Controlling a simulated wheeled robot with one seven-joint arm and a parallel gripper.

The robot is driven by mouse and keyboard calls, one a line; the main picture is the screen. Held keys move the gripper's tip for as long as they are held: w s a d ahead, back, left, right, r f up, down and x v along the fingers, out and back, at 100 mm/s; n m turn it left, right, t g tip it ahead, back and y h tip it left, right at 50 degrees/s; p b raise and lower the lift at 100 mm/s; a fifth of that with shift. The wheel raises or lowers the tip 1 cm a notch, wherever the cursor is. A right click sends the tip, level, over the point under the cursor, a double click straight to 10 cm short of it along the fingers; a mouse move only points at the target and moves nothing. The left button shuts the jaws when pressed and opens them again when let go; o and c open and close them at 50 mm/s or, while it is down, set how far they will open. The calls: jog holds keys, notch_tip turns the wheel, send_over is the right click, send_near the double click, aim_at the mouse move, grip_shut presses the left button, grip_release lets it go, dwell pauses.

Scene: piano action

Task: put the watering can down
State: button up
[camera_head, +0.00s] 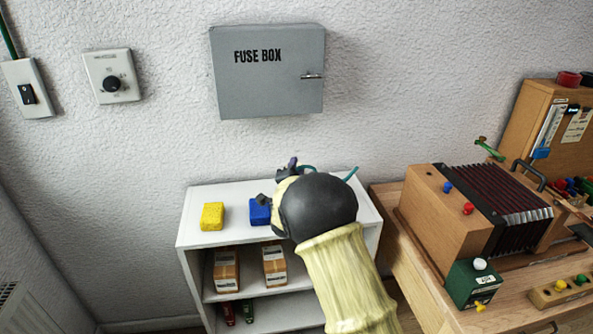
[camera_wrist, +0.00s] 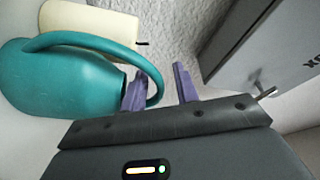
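The teal watering can (camera_wrist: 65,82) shows at the left of the wrist view, its loop handle reaching toward my gripper (camera_wrist: 160,76). One purple finger is at the inner side of the handle's end and the other stands apart to the right, with a gap between handle and finger. The fingers are spread and not closed on the handle. In the head view my arm hides most of the can; only teal bits (camera_head: 351,174) show above the white shelf unit's top (camera_head: 225,188). Whether the can rests on it is hidden.
A yellow block (camera_head: 212,216) and a blue block (camera_head: 260,211) sit on the shelf top. Boxes (camera_head: 226,271) stand on the shelf below. A grey fuse box (camera_head: 268,85) is on the wall above. A wooden bench with an accordion-like instrument (camera_head: 478,212) stands at right.

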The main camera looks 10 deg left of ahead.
jog(key=shift+r, duration=0.2)
jog(key=s+b, duration=0.2)
jog(key=s, duration=1)
jog(key=shift+f, duration=0.45)
jog(key=shift+a, duration=0.1)
jog(key=s+d+f+n+g+y, duration=0.1)
jog(key=s+d+f+n+g, duration=0.25)
jog(key=d, duration=0.25)
jog(key=s+d+f+n+g+y, duration=0.1)
jog(key=s+d+f+n+g, duration=0.15)
jog(key=d+g, duration=0.2)
jog(key=s+d+f+n+g, duration=0.2)
jog(key=s+d, duration=0.4)
jog(key=s, duration=0.4)
jog(key=s+d+f+n+g+h, duration=0.1)
jog(key=s+d+n+g, duration=0.3)
jog(key=s, duration=0.6)
jog(key=d+f+g, duration=0.1)
jog(key=d+g, duration=0.1)
jog(key=d, duration=0.1)
jog(key=shift+s+f+n+h, duration=0.15)
jog(key=shift+s+n+h, duration=0.1)
jog(key=shift+n+h, duration=0.05)
